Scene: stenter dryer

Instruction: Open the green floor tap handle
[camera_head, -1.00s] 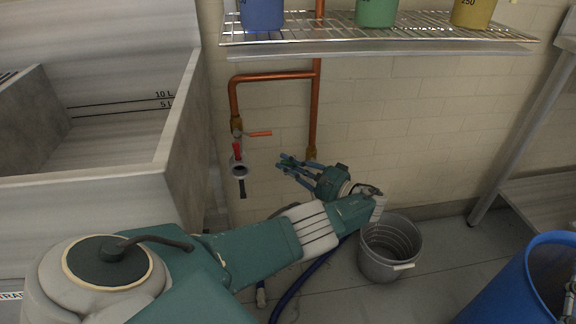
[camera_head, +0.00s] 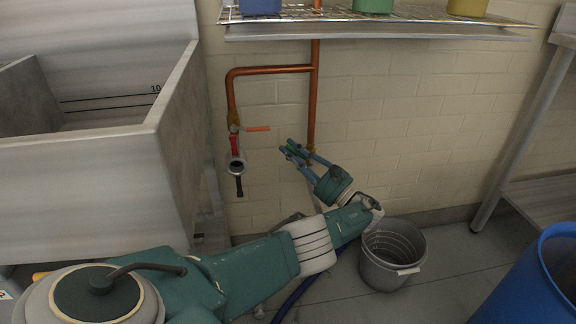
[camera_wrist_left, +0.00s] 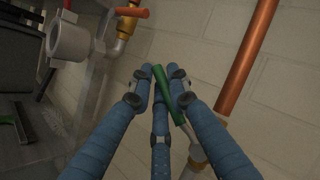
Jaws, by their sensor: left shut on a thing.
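The green tap handle (camera_wrist_left: 168,94) shows in the left wrist view as a slanted green bar between my blue fingers. It joins a pale metal valve (camera_wrist_left: 196,152) at the foot of a copper pipe (camera_wrist_left: 247,55). My left gripper (camera_wrist_left: 161,82) is shut on the handle near its upper end. In the head view my left gripper (camera_head: 293,151) is beside the base of the vertical copper pipe (camera_head: 313,95), and a bit of the green handle (camera_head: 294,149) shows between the fingers. My right gripper is not in view.
An orange-handled tap (camera_head: 257,129) with a red and grey outlet (camera_head: 236,160) hangs left of the gripper. A large sink (camera_head: 150,130) stands at left. A grey bucket (camera_head: 391,272) and a blue barrel (camera_head: 530,285) stand at right. A wire shelf (camera_head: 380,34) is above.

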